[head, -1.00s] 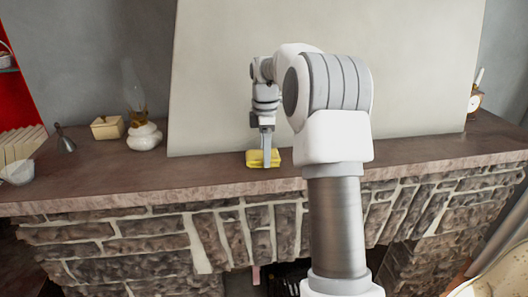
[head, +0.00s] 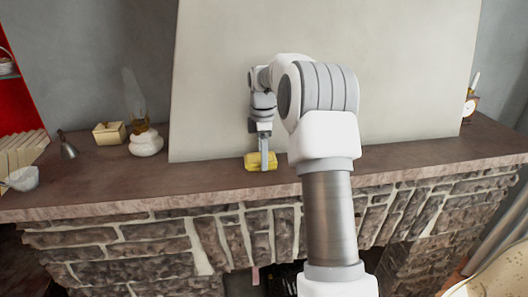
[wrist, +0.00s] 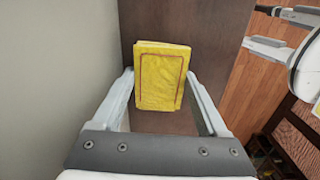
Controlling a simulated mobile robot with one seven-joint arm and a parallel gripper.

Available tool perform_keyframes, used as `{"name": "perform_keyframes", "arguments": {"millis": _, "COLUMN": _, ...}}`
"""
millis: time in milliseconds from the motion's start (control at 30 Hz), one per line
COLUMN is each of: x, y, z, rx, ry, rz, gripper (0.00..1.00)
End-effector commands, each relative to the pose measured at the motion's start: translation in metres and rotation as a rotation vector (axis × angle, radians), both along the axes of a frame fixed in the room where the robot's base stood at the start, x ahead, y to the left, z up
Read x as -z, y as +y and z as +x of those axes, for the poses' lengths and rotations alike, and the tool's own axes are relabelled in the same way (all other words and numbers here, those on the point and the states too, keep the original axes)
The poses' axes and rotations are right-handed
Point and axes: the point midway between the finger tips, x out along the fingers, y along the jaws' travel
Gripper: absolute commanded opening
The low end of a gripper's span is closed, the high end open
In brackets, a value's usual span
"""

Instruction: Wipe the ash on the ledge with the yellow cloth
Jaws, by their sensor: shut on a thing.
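The yellow cloth (head: 257,161) is a folded pad with a thin reddish border line. It is at the ledge top, near the foot of the big pale panel. The brown ledge (head: 390,160) runs across the stone fireplace. My gripper (head: 264,164) points down and is shut on the cloth. In the wrist view the cloth (wrist: 162,82) sits between the two fingers of my gripper (wrist: 160,77), with the dark ledge (wrist: 205,30) around it. I cannot make out any ash; cloth and arm hide part of the ledge.
On the left stand a white-based oil lamp (head: 146,142), a cream box (head: 108,132), a metal bell-shaped thing (head: 67,146) and a pale bowl (head: 22,179). The pale panel (head: 215,80) rises behind the cloth. The right ledge is mostly clear.

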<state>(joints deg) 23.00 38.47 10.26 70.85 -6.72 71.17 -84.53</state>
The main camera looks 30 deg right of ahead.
Motion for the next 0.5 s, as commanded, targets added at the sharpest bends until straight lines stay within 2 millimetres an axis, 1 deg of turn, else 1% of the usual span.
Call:
{"name": "perform_keyframes", "arguments": {"millis": 100, "x": 0.0048, "y": -0.0008, "z": 0.0022, "rx": 0.0, "ry": 0.002, "rz": 0.001, "gripper": 0.32}}
{"name": "perform_keyframes", "arguments": {"millis": 333, "x": 0.0061, "y": -0.0009, "z": 0.0019, "rx": 0.0, "ry": 0.003, "rz": 0.001, "gripper": 0.32}}
{"name": "perform_keyframes", "arguments": {"millis": 500, "x": -0.0032, "y": -0.001, "z": 0.0018, "rx": 0.0, "ry": 0.004, "rz": 0.001, "gripper": 0.32}}
